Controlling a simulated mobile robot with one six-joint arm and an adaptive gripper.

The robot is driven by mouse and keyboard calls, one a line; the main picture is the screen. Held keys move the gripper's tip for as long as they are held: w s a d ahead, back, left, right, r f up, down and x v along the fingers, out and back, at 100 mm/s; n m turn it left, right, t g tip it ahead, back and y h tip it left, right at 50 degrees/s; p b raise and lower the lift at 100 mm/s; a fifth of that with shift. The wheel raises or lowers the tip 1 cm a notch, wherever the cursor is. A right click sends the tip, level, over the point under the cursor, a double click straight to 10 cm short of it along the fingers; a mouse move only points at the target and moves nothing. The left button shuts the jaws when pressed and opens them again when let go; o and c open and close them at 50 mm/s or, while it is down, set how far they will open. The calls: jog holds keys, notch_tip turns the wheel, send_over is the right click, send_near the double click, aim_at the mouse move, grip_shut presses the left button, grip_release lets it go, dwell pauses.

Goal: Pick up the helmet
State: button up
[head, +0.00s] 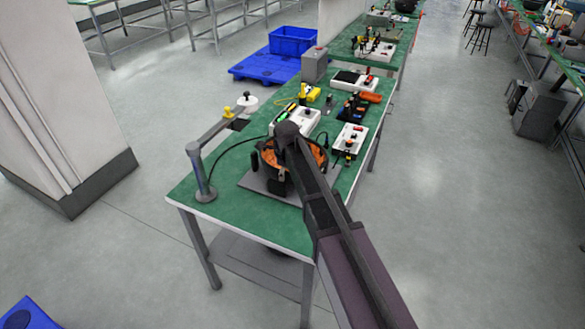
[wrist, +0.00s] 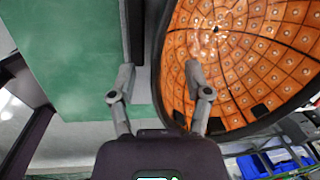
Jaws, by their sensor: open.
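The helmet is a dark shell with an orange, grid-patterned inside studded with small light dots. In the wrist view the helmet (wrist: 240,60) fills the upper right, its dark rim running down near the middle. My gripper (wrist: 158,69) is open there. Its right finger overlaps the orange inside, and its left finger is to the left of the rim, so the rim shows between them. I see no finger closed on it. In the head view the helmet (head: 268,158) sits over a grey plate (head: 254,182) on the green bench, partly hidden by my arm.
The green-topped bench (head: 230,205) has a jointed grey arm on a post (head: 203,175) at its left corner. White boxes (head: 349,139) with small parts stand behind the helmet. A blue crate (head: 293,40) on a blue pallet is beyond. The front of the bench top is clear.

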jog(key=shift+w+f+b, duration=0.15)
jog(key=shift+f+b, duration=0.5)
jog(key=shift+f, duration=0.3)
grip_shut()
